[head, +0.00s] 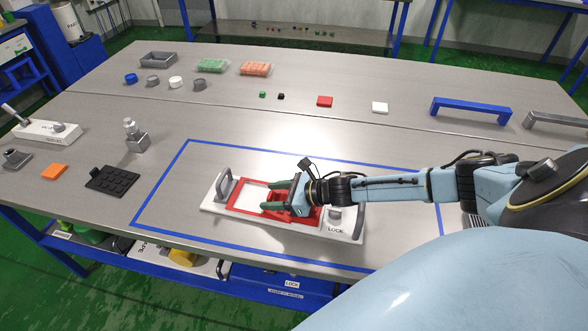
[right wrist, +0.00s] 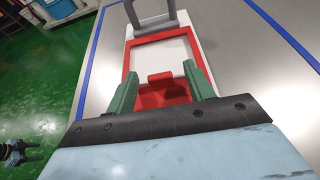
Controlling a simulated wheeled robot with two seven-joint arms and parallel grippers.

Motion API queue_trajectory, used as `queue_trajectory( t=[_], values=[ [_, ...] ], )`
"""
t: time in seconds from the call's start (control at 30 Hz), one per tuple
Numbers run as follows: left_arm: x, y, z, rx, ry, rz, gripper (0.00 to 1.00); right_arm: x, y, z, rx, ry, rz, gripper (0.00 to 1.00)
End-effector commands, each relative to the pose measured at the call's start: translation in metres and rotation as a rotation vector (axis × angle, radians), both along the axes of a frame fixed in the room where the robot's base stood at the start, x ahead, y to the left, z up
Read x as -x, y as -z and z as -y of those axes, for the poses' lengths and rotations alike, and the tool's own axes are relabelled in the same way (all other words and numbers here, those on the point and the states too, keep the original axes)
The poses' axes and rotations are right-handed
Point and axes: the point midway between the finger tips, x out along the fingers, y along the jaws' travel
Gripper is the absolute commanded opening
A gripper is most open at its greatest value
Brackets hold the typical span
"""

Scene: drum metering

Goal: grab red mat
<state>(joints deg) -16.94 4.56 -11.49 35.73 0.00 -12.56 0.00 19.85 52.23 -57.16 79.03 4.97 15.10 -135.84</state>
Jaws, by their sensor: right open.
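A red frame (head: 238,198) lies on a white base plate (head: 216,206) inside the blue taped rectangle. It surrounds a pale inner area, and a red part with a raised tab (right wrist: 160,79) lies at its near end in the right wrist view. My right gripper (head: 269,196) has green fingers, open, just above this red part. In the right wrist view the tab shows between the fingertips, with a gap on both sides; I cannot tell if they touch anything.
The plate has a grey handle (head: 223,184) at its left end and a knob (head: 335,214) by the LOCK label. A black pad (head: 112,180) lies left. The table between is clear.

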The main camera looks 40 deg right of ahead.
Motion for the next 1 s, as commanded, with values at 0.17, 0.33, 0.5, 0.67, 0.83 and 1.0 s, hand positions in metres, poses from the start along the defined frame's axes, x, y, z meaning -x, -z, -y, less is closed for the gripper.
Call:
queue_trajectory(
  t=[0.17, 0.33, 0.5, 0.67, 0.83, 1.0],
  values=[
    [0.006, 0.0, -0.001, -0.001, 0.0, -0.009, 0.61, 0.0, 0.0, 0.0, -0.001, 0.0, -0.001, 0.46],
    [0.006, 0.0, -0.001, -0.001, 0.0, -0.011, 0.61, 0.0, 0.0, 0.0, -0.001, 0.0, -0.001, 0.24],
    [0.006, 0.0, -0.001, -0.001, 0.0, -0.011, 0.61, 0.0, 0.0, 0.0, -0.001, 0.0, -0.001, 0.02],
    [0.006, 0.0, -0.001, -0.001, 0.0, -0.011, 0.61, 0.0, 0.0, 0.0, -0.001, 0.0, 0.0, 0.01],
    [0.006, -0.001, -0.001, -0.001, 0.0, -0.011, 0.61, 0.0, -0.009, 0.0, -0.002, 0.0, 0.001, 0.01],
    [0.006, -0.007, -0.001, -0.002, 0.0, -0.01, 0.61, 0.0, -0.04, 0.001, 0.002, -0.002, 0.004, 0.01]
  ],
)
